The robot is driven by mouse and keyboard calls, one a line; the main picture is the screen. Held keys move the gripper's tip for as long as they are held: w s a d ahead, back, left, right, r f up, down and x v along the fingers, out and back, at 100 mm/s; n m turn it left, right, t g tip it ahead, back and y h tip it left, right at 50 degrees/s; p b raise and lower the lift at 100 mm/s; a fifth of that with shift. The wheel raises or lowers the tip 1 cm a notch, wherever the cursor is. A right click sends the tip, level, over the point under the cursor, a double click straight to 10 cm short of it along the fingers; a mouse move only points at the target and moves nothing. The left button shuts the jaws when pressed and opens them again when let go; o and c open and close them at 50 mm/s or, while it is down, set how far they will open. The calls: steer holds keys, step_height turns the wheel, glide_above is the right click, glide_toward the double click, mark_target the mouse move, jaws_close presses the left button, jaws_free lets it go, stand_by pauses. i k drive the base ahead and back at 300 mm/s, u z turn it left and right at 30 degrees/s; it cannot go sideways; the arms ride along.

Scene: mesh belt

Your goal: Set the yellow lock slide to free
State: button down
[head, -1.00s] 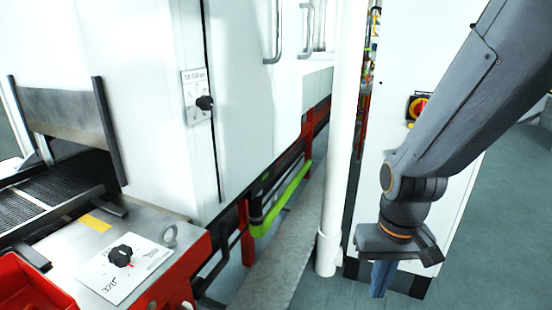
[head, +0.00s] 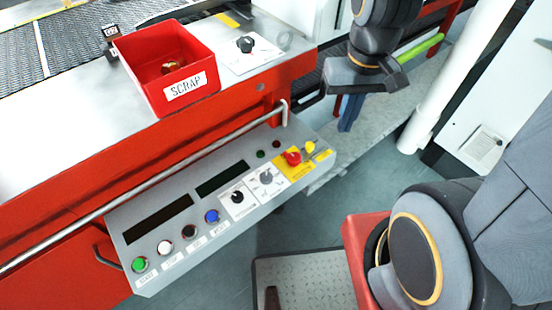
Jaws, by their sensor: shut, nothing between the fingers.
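A small yellow piece (head: 310,148), which looks like the lock slide, stands on a yellow plate (head: 296,166) at the right end of the sloping grey control panel (head: 226,214). A red mushroom button (head: 292,158) is beside it on the same plate. The slide's setting and its lettering are too small to read. My gripper (head: 346,122) points down, with its blue fingers shut and empty. In the picture it shows above and to the right of the yellow piece, apart from it.
A red SCRAP bin (head: 143,82) stands on the steel ledge. A steel rail (head: 165,164) runs along the machine front above the panel, ending in an upright post. A white pipe (head: 455,85) stands at right. Open floor (head: 310,235) shows below the panel.

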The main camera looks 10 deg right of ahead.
mark_target(309, 151)
steer(key=u, duration=0.7)
steer(key=k, duration=0.75)
steer(key=z, duration=0.8)
steer(key=i, duration=0.45)
steer(key=u, duration=0.05)
